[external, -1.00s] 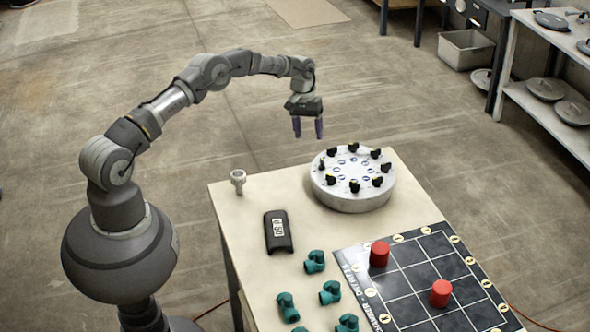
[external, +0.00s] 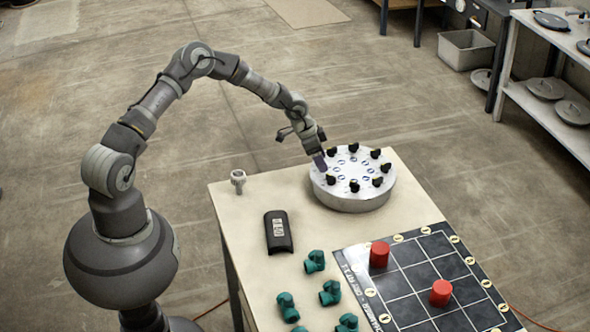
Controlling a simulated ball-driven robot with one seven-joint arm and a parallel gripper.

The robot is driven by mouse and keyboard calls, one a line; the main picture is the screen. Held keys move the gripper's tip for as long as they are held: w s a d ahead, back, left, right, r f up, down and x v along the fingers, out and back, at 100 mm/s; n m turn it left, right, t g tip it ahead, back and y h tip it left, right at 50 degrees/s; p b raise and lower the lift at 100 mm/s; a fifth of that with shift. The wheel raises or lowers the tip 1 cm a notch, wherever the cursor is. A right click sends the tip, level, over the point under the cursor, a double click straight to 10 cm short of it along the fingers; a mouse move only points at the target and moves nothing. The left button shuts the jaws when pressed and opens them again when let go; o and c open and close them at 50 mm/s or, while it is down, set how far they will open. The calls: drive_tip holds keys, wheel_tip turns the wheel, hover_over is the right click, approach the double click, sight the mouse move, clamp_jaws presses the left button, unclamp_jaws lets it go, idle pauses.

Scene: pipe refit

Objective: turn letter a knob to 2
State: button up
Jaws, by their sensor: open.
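A round silver dial base (external: 350,202) stands on the table with a ring of several black knobs on its top, among them a front knob (external: 354,186) and a right knob (external: 377,182). Small blue-and-white marks sit inside the ring. The letters and numbers are too small to read, so I cannot tell which knob is a.
The table (external: 228,207) also holds a small grey fitting (external: 238,180), a black device with a display (external: 278,232), several teal pipe fittings (external: 329,292), and a dark grid board (external: 412,285) with a red cylinder (external: 379,255) and another red cylinder (external: 440,292).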

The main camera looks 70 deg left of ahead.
drive_tip(key=shift+f, duration=0.1)
drive_tip(key=c, duration=1.1)
drive_tip(key=shift+o, duration=0.2)
drive_tip(key=shift+m+p, duration=0.6)
drive_tip(key=shift+p, duration=0.15)
drive_tip(key=shift+a+m+g+h+p, duration=0.1)
drive_tip(key=shift+m+g+h+p, duration=0.3)
drive_tip(key=shift+m, duration=0.6)
drive_tip(key=o, duration=1.1)
drive_tip(key=shift+c, duration=0.2)
